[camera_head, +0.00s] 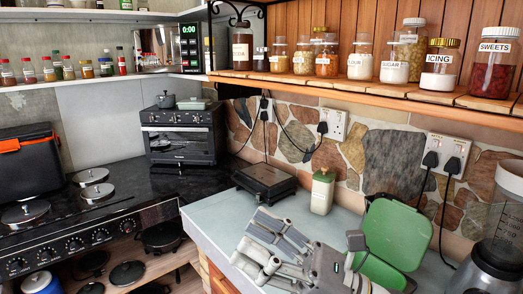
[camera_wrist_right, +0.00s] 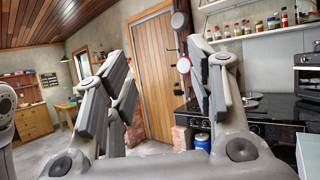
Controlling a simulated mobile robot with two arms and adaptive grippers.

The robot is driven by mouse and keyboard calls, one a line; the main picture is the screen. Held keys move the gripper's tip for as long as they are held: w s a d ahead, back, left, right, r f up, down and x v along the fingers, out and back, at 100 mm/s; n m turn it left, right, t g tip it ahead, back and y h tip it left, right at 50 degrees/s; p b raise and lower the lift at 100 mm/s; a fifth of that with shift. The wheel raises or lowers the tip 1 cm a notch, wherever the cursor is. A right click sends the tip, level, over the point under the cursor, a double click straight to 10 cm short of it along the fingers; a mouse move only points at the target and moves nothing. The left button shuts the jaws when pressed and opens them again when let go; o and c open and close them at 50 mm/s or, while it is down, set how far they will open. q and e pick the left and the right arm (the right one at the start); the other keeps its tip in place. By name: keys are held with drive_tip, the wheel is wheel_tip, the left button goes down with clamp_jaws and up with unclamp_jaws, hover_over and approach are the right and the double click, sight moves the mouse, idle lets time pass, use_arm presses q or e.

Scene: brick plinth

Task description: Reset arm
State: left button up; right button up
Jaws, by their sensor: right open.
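My right gripper (camera_head: 265,238) is in the lower middle of the head view, over the grey-blue counter (camera_head: 210,220). Its fingers are spread apart with nothing between them, and they point left. In the right wrist view the same gripper (camera_wrist_right: 165,95) shows its two fingers wide apart, with a wooden door (camera_wrist_right: 153,75) far behind the gap. My left gripper is in neither view.
A blender (camera_head: 490,255) is at the right edge. The stove (camera_head: 85,225) is at left. A jar shelf (camera_head: 380,93) overhangs the counter.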

drive_tip(key=w+d+f+m+t+h, duration=0.4)
drive_tip(key=m+t+h, duration=0.3)
drive_tip(key=m, duration=0.6)
drive_tip(key=w+d+f+m+t+h, duration=0.2)
drive_tip(key=w+d+m+t+h, duration=0.35)
drive_tip(key=m, duration=0.75)
drive_tip(key=s+d+f+m+g+h, duration=0.2)
drive_tip(key=d+f+m+h, duration=0.3)
drive_tip(key=f+m, duration=0.3)
drive_tip(key=s+d+f+m+g+h, duration=0.2)
drive_tip(key=d+f+m+h, duration=0.3)
drive_tip(key=f, duration=0.6)
drive_tip(key=s+d+f+m+g, duration=0.1)
drive_tip(key=s+f+m+g, duration=0.4)
drive_tip(key=s+f, duration=0.45)
drive_tip(key=s+f+m+g, duration=0.5)
drive_tip(key=s+f+g, duration=0.15)
drive_tip(key=s, duration=0.55)
drive_tip(key=s+f+b, duration=0.1)
drive_tip(key=s+f, duration=0.2)
drive_tip(key=f, duration=2.7)
drive_tip(key=s+d+f+g, duration=0.2)
drive_tip(key=s+d+f, duration=0.1)
drive_tip(key=s+f, duration=1.2)
drive_tip(key=shift+s+b, duration=0.45)
drive_tip(key=shift+s, duration=0.05)
drive_tip(key=shift+d+f, duration=0.1)
